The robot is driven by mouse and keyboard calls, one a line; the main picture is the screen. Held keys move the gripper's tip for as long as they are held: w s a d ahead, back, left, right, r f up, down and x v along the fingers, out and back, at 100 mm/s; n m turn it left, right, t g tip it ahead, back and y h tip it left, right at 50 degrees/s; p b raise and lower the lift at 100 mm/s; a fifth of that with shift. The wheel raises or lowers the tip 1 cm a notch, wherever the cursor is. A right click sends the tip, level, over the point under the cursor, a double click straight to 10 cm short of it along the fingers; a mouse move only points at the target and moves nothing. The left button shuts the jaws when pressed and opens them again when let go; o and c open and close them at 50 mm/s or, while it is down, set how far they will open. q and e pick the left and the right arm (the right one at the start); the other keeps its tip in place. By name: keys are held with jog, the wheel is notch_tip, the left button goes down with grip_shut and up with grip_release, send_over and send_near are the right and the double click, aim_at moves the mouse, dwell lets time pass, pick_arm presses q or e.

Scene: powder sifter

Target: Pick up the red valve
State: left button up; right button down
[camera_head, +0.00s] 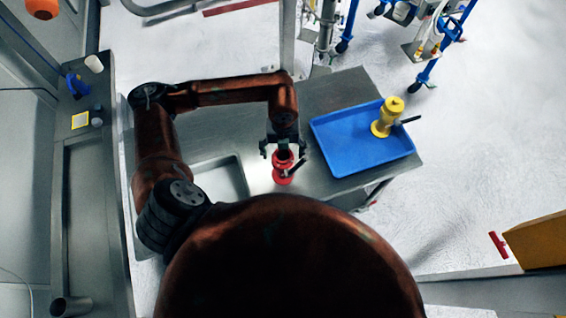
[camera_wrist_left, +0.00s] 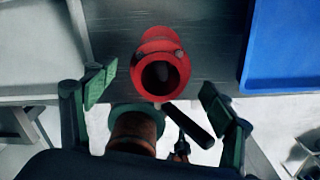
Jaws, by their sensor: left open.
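The red valve (camera_head: 282,175) stands on the grey metal table, with a black handle sticking out to its right. My left gripper (camera_head: 283,147) is just above it in the head view and hides part of its top. In the left wrist view the red valve (camera_wrist_left: 160,62) shows its round open end, and its black handle (camera_wrist_left: 190,125) lies toward the right finger. My left gripper (camera_wrist_left: 158,95) is open there, with one finger on each side of the valve and visible gaps. No contact shows. My right gripper is in neither view.
A blue tray (camera_head: 335,149) holding a yellow valve (camera_head: 388,117) with a black handle is at the table's right. It also shows in the left wrist view (camera_wrist_left: 285,50). A sink basin (camera_head: 222,180) is left of the red valve. A side counter (camera_head: 85,165) runs along the left.

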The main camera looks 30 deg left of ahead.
pick_arm(q)
jog(key=shift+f, duration=1.15)
jog(key=shift+c, duration=0.7)
jog(key=shift+r, duration=0.1)
grip_shut()
